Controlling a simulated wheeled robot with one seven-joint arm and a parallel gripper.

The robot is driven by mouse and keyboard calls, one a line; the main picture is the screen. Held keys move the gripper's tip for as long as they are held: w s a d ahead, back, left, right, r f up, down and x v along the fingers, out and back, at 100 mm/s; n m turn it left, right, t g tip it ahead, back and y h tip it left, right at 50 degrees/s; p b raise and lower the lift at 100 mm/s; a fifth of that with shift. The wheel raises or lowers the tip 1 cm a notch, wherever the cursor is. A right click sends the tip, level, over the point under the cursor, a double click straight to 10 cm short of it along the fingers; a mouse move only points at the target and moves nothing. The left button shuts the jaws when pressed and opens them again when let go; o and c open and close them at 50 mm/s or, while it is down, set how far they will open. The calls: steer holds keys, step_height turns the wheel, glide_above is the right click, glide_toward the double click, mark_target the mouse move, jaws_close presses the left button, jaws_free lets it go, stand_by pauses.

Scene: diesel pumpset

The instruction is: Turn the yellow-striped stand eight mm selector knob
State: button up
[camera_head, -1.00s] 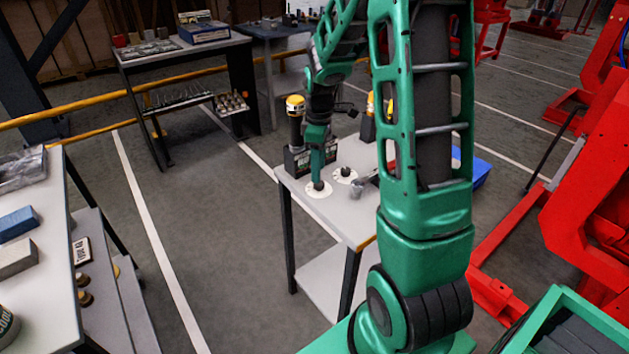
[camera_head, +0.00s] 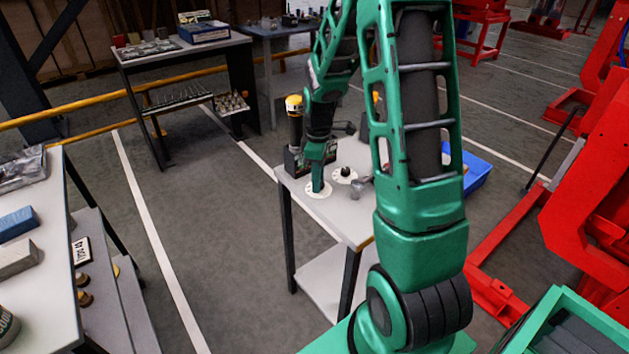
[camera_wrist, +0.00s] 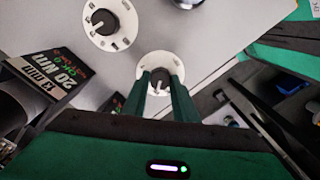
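Two white dials with black knobs sit on top of a small grey table (camera_head: 340,222). My gripper (camera_wrist: 158,82) is over one dial (camera_wrist: 178,64), with its two green fingers on either side of the black knob (camera_wrist: 158,78). The fingers are apart, and whether they touch the knob is not clear. In the head view my gripper (camera_head: 318,186) points down at the left dial (camera_head: 320,194) and hides its knob. The other dial (camera_wrist: 124,38) and knob (camera_wrist: 103,21) are clear of the fingers. I cannot read which dial is eight mm.
A black box marked 20 Nm (camera_wrist: 42,78) stands beside the dials, below a yellow-topped driver (camera_head: 294,106). A grey metal piece (camera_head: 361,189) lies right of the dials. A blue bin (camera_head: 478,172) is behind my arm. Open floor lies left of the table.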

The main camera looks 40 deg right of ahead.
steer(key=m, duration=1)
steer(key=shift+w+d, duration=0.1)
steer(key=shift+m, duration=1.9)
steer(key=o, duration=1)
steer(key=shift+o, duration=0.2)
step_height(320, 180, up, 11)
